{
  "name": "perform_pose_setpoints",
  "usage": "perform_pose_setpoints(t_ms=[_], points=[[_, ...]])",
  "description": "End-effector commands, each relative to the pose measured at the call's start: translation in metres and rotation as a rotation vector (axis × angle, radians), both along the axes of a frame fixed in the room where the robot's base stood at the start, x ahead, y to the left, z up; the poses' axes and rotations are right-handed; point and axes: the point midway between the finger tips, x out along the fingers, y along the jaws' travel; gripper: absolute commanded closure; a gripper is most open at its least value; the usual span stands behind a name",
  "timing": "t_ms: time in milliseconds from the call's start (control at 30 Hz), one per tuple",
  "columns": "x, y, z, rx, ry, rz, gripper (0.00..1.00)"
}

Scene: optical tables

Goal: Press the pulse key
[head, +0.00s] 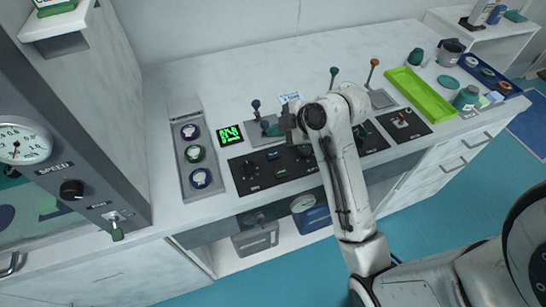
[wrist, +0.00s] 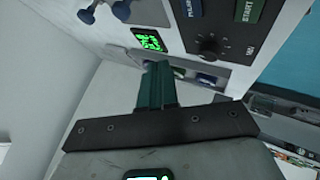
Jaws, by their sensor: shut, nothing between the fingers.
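The pulse key is a blue key (wrist: 195,8) with a PULSE label beside it, cut by the top edge of the wrist view. In the head view the blue key (head: 273,154) sits on the black control panel (head: 262,186), above a green key (head: 281,172). The green key carries START in the wrist view (wrist: 250,8). My gripper (wrist: 158,66) has its teal fingers shut and empty. In the head view my gripper (head: 276,129) is above the bench, behind the blue key and apart from it.
A knob (head: 248,167) sits left of the keys. A green-lit display (head: 230,135) and a blue-knobbed lever (head: 256,106) stand nearby. A tray with several round dials (head: 182,120) lies left. A lime-green tray (head: 420,95) lies right.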

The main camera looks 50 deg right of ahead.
Motion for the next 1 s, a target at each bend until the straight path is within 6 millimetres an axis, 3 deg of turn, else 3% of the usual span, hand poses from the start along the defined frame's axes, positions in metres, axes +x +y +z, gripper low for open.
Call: perform_pose_setpoints(t_ms=[33,100,400,1000], points=[[0.0,0.0,-0.014,0.001,0.0,-0.001,1.0],[0.0,0.0,-0.023,0.0,0.001,-0.001,1.0],[0.0,0.0,-0.055,0.001,0.001,0.0,1.0],[0.0,0.0,-0.059,0.0,0.0,0.0,1.0]])
